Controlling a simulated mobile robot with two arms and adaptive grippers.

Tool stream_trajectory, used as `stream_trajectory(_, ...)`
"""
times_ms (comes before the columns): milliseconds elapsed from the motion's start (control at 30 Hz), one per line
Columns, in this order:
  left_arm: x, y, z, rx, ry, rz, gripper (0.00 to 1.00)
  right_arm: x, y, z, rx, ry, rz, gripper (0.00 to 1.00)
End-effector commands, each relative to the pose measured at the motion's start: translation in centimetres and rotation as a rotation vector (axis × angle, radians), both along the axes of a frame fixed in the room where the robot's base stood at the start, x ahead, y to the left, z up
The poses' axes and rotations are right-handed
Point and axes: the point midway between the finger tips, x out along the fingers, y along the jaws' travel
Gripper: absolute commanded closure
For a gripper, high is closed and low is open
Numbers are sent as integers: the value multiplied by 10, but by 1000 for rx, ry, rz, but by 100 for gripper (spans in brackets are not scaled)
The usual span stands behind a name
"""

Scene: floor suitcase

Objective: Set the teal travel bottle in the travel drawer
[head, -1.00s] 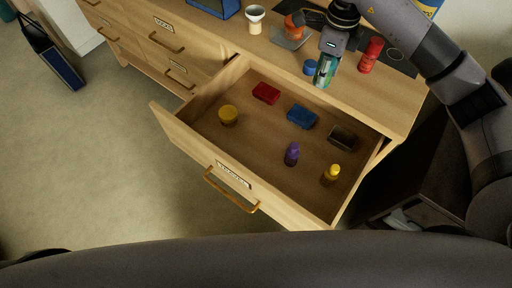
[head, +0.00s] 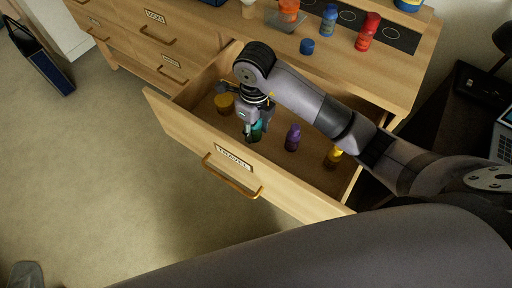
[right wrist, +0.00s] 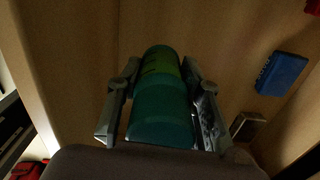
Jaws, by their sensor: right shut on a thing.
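The teal travel bottle (head: 257,130) is in my right gripper (head: 254,120), over the left-middle part of the open travel drawer (head: 183,130). The right wrist view shows the bottle (right wrist: 160,110) between the two fingers, with a green band near its far end. The gripper is shut on it. The bottle hangs low in the drawer area; I cannot tell whether it touches the drawer floor. My right arm hides part of the drawer. My left gripper is not in view.
On the dresser top stand a blue jar (head: 307,46), a blue bottle (head: 328,20) and a red bottle (head: 367,32).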

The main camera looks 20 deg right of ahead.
Motion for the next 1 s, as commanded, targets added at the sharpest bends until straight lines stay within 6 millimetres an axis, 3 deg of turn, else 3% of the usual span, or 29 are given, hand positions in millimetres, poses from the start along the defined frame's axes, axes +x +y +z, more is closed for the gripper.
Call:
stream_trajectory(100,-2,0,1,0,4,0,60,-1,-1,-30,-3,5,-1,94)
stream_trajectory(200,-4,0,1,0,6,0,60,-1,-1,-48,-3,3,1,94)
stream_trajectory(467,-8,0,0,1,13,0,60,0,-1,-68,-1,0,1,94)
stream_trajectory(700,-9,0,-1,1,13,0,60,0,0,-102,-1,2,1,94)
stream_trajectory(1000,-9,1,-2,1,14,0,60,1,-1,-105,-2,-2,2,94)
